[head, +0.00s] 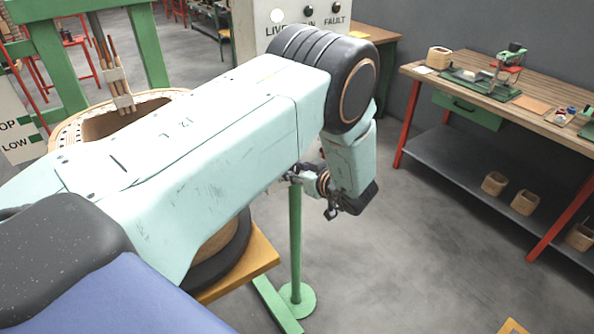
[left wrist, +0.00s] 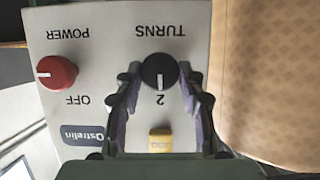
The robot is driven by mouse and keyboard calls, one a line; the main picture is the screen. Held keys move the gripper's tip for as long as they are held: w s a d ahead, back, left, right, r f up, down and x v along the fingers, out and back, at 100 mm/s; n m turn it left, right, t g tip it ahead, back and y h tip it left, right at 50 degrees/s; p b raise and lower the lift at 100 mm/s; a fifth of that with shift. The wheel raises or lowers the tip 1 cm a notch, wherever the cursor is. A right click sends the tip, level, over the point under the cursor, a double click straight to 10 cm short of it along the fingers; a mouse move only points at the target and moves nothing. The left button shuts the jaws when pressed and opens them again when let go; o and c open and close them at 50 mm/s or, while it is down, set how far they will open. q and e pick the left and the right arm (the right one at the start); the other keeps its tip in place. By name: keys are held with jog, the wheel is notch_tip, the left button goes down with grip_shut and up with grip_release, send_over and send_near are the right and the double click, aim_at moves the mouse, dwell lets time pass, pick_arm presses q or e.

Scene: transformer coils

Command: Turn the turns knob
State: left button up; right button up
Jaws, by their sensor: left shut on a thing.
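In the left wrist view the panel (left wrist: 100,30) appears upside down. Its black TURNS knob (left wrist: 160,68) carries a white mark that points at the "2". My left gripper (left wrist: 159,82) has one finger on each side of the knob and is shut on it. In the head view my left arm crosses the picture and hides the panel; part of the left gripper (head: 294,176) shows by the top of a green post (head: 295,235). My right gripper is not in view.
A red POWER knob (left wrist: 57,73) with an OFF label and a yellow button (left wrist: 160,140) sit on the same panel. A round coil (head: 68,128) stands behind my arm. A workbench (head: 470,60) with parts is at the right. The floor between is clear.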

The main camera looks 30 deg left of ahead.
pick_arm(q)
jog(key=shift+r, duration=0.1)
jog(key=shift+a+n+t, duration=0.1)
jog(key=shift+n+t, duration=0.3)
jog(key=shift+n, duration=0.1)
jog(key=shift+s+n+t, duration=0.1)
jog(key=shift+n+t, duration=0.4)
jog(key=shift+n, duration=0.3)
jog(key=n+t+b, duration=0.2)
jog(key=n, duration=0.1)
jog(key=shift+s+a+h, duration=0.1)
jog(key=shift+s+h, duration=0.05)
jog(key=shift+h, duration=0.25)
jog(key=shift+n, duration=0.3)
jog(key=o, duration=1.1)
jog(key=shift+f+b, duration=0.2)
jog(key=shift+b, duration=0.1)
jog(key=shift+o, duration=0.2)
